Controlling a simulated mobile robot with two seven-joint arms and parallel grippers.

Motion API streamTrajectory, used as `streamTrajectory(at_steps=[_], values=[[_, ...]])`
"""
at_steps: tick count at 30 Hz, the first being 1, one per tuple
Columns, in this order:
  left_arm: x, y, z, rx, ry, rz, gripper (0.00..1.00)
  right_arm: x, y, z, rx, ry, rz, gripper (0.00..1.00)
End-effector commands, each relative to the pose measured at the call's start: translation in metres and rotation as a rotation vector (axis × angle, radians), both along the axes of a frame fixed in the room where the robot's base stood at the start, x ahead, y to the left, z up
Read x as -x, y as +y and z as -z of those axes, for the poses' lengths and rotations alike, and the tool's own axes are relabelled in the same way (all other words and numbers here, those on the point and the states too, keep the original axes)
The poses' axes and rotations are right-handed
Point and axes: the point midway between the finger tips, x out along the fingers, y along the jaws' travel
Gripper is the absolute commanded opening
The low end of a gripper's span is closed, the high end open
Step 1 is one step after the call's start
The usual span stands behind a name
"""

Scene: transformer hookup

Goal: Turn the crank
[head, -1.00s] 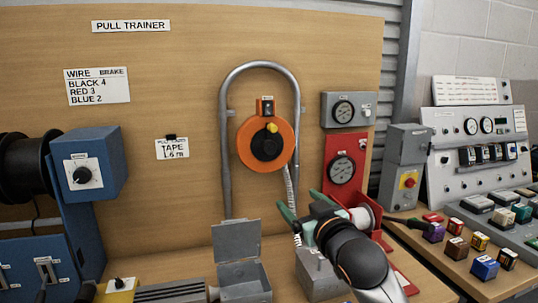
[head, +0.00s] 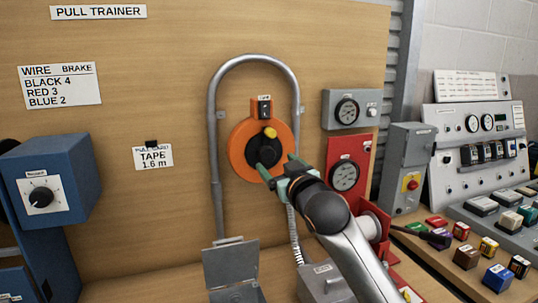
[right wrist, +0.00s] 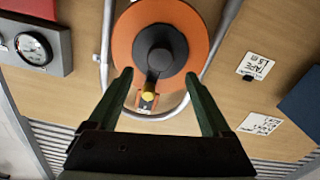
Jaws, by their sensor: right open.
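The crank is a black hub and arm (head: 260,152) with a yellow knob (head: 270,132) at its upper end, on a round orange disc (head: 236,152) on the wooden board. My right gripper (head: 278,167) is open in front of the disc's lower right part, below the knob. In the right wrist view the picture is turned over: the orange disc (right wrist: 197,38) lies ahead, and the yellow knob (right wrist: 148,93) shows between the open green fingers (right wrist: 158,73). Nothing is held. I cannot tell the remaining depth to the knob. My left gripper is not in view.
A bent grey conduit (head: 216,160) arches around the disc. To the right are a grey gauge box (head: 330,105) and a red gauge panel (head: 341,146). An open grey box (head: 230,266) stands below. A blue unit (head: 75,175) is at left.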

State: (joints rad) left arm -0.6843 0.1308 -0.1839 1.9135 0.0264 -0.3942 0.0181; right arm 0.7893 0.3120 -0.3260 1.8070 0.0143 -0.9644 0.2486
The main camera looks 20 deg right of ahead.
Motion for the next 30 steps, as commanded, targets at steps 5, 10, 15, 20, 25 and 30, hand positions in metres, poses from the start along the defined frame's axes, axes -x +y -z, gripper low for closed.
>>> streamTrajectory(at_steps=[5, 10, 15, 20, 25, 30], values=[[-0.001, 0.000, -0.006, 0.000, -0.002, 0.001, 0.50, -0.027, 0.001, -0.001, -0.001, 0.001, 0.000, 0.83], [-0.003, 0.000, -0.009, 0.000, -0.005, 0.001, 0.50, -0.047, 0.002, -0.001, 0.000, 0.000, 0.000, 0.83], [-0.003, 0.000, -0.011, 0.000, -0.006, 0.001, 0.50, -0.058, 0.003, 0.000, 0.000, 0.000, -0.001, 0.83], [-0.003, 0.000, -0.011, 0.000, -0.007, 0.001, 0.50, -0.062, 0.003, 0.000, 0.000, -0.002, -0.001, 0.83], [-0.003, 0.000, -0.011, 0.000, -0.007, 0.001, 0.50, -0.062, 0.003, 0.000, 0.000, -0.002, -0.001, 0.83], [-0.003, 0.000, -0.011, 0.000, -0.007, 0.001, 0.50, -0.062, 0.002, 0.000, 0.000, -0.001, -0.001, 0.69]])
